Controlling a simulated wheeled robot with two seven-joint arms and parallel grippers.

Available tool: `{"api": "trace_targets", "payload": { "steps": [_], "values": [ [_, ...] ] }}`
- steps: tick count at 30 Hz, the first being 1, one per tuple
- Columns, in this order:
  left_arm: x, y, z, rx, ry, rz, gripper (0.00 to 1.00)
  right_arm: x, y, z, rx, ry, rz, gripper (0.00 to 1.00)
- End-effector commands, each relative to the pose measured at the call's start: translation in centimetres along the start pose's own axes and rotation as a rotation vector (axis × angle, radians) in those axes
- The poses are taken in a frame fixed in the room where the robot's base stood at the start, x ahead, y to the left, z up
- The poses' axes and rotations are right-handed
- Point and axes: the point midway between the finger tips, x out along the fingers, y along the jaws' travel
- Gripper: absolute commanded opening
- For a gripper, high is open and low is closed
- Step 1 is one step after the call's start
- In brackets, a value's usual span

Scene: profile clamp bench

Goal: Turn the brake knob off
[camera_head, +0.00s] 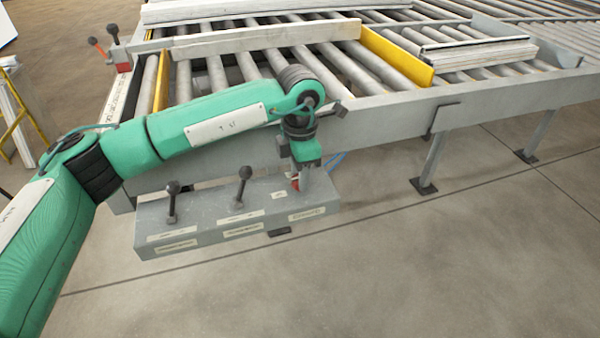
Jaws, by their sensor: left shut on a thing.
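A grey control box (190,225) is fixed at the near side of the roller bench. Two dark ball-topped levers, one at the left (172,200) and one in the middle (242,187), stand up from its top. My left gripper (304,187) points down at the right end of the box and is shut on the knob there. The gripper hides most of this knob; a bit of red shows beside the fingers. The labels on the box are too small to read surely. My right gripper is not in view.
The roller bench (390,118) with its grey side rail runs behind the box. Yellow bars (395,55) and long pale profiles (265,38) lie on the rollers. Two more levers (113,32) stand at the far left corner. The floor in front is clear.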

Motion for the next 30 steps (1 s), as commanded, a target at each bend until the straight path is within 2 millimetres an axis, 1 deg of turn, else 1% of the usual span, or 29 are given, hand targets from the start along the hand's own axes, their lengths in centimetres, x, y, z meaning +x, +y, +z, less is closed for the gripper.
{"api": "trace_targets", "payload": {
  "steps": [9,10,12,13,23,26,29,30],
  "values": [
    [-0.1,0.1,0.0,-0.003,0.000,0.000,0.12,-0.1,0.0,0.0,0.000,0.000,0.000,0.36],
    [-0.1,0.1,0.0,-0.003,0.000,0.000,0.39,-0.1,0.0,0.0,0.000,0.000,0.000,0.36],
    [0.0,0.1,0.0,-0.003,0.000,0.000,0.53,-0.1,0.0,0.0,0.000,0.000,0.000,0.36],
    [0.0,0.0,0.0,-0.003,0.000,0.000,0.57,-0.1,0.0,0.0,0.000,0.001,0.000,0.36],
    [-0.3,0.0,0.0,-0.002,-0.001,0.000,0.57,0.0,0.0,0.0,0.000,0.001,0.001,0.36],
    [-1.3,0.0,0.0,-0.002,-0.001,0.000,0.57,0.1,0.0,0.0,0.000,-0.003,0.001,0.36],
    [-3.1,0.1,0.0,-0.002,-0.002,0.003,0.57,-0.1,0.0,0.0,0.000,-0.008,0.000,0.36],
    [-3.9,0.1,0.0,-0.002,-0.002,0.002,0.57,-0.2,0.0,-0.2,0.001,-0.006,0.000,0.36]
  ]
}}
